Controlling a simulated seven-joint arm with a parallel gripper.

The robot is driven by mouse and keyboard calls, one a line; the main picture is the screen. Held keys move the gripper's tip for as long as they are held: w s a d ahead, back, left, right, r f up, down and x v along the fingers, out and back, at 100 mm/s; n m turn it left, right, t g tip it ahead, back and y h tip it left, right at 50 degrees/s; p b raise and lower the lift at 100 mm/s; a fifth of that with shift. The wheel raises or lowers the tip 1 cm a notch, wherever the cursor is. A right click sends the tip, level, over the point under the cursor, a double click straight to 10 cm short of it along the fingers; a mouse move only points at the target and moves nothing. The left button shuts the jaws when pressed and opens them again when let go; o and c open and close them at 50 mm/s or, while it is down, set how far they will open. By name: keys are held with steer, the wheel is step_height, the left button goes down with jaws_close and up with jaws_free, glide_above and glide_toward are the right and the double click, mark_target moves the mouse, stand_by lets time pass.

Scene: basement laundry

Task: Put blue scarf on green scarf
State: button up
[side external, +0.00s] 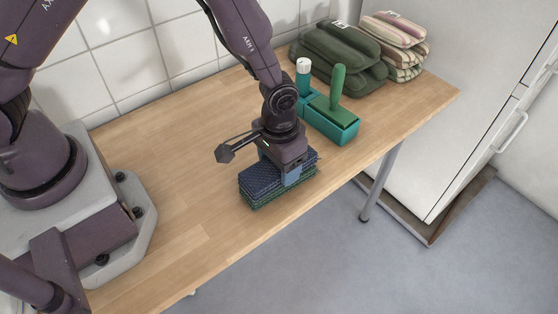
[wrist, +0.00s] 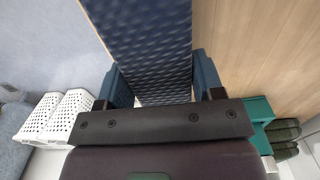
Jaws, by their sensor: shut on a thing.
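The blue scarf (side external: 262,178) is a folded, dark blue textured bundle near the front edge of the table. The green scarf (side external: 262,202) is a folded dark green layer directly under it, and only its edge shows in the side view. The blue scarf appears to rest on the green one, roughly lined up with it. My gripper (side external: 285,174) points down and is shut on the blue scarf, with a finger on either side. In the wrist view, the blue scarf (wrist: 148,50) runs between the two blue fingers (wrist: 163,85); the green scarf is hidden there.
A teal caddy (side external: 332,122) with a green-handled brush (side external: 337,86) and a white-capped bottle (side external: 303,66) stands behind right. Folded green towels (side external: 340,50) and striped towels (side external: 400,40) are at the back. White baskets (wrist: 52,115) show below the table.

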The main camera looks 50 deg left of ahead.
steer(key=shift+f, duration=0.15)
steer(key=o, duration=1)
